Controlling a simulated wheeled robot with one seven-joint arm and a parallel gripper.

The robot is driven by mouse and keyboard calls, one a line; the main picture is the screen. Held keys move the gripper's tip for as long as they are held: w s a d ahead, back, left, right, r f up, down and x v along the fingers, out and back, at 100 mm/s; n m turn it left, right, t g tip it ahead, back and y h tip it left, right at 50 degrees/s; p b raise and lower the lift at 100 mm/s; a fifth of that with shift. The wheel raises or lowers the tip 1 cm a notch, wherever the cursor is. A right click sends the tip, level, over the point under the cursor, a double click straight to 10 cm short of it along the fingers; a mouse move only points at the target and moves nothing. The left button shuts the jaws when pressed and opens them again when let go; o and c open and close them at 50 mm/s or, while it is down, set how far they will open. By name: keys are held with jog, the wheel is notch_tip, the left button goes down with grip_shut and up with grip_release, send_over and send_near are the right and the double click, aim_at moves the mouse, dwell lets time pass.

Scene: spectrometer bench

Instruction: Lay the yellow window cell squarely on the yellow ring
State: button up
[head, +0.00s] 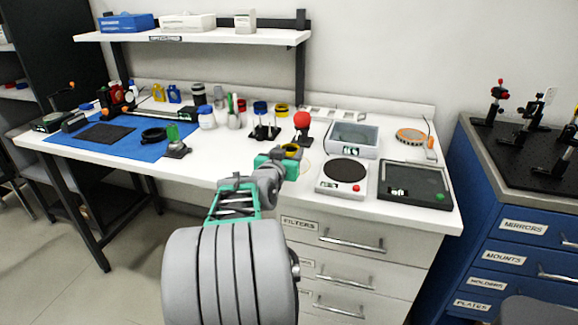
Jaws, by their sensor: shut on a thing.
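My gripper (284,157) is at the end of my outstretched arm, over the front middle of the white bench. It is shut on a small yellow-and-black round piece (291,148), which appears to be the yellow window cell. My green-and-grey gripper hides part of it, so its exact tilt and height over the bench cannot be told. A faint yellowish curved line (307,168) on the bench just right of my gripper may be the yellow ring. Most of it is hidden behind my gripper.
A scale with a black round plate (343,172) and a dark tray (414,182) stand to the right. A red-topped stand (302,121) is just behind. Another yellow-and-black piece (281,110) stands farther back. A blue mat (118,138) lies left.

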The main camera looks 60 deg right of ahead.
jog(key=shift+w+d+f+b, duration=0.1)
jog(key=shift+d+f+b, duration=0.1)
jog(key=shift+f, duration=0.7)
jog(key=shift+d+f+b, duration=0.1)
jog(key=shift+f+b, duration=0.1)
jog(key=shift+f, duration=0.65)
jog(key=shift+f, duration=0.1)
jog(key=shift+f, duration=0.15)
jog(key=o, duration=1.4)
